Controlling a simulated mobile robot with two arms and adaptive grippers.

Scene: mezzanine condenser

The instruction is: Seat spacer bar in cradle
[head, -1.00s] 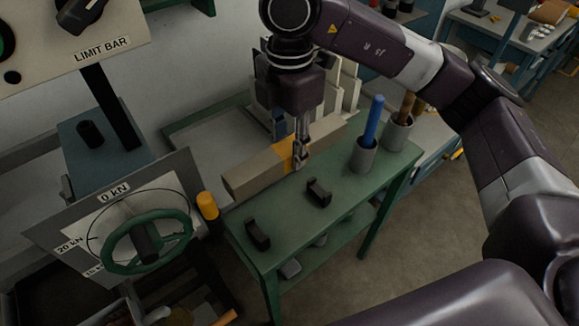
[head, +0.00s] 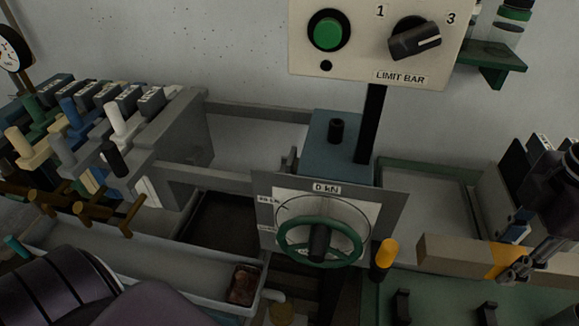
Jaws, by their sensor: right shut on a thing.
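The spacer bar (head: 455,254) is a long beige block with an orange band, at the right edge of the head view, its right end cut off. My right gripper (head: 514,270) is shut on it at the orange band. The cradle shows as two black notched brackets, one here (head: 401,306) and one here (head: 487,313), on the green bench (head: 445,300). The bar shows behind the brackets and apart from them. Whether it is above the bench or touching it, I cannot tell. My left gripper is out of view.
A green handwheel (head: 320,240) with a 0 kN dial plate and a yellow-capped post (head: 384,253) stand left of the bar. The LIMIT BAR panel (head: 375,40) hangs above. A rack of coloured-handled levers (head: 75,125) and a grey trough (head: 150,262) fill the left.

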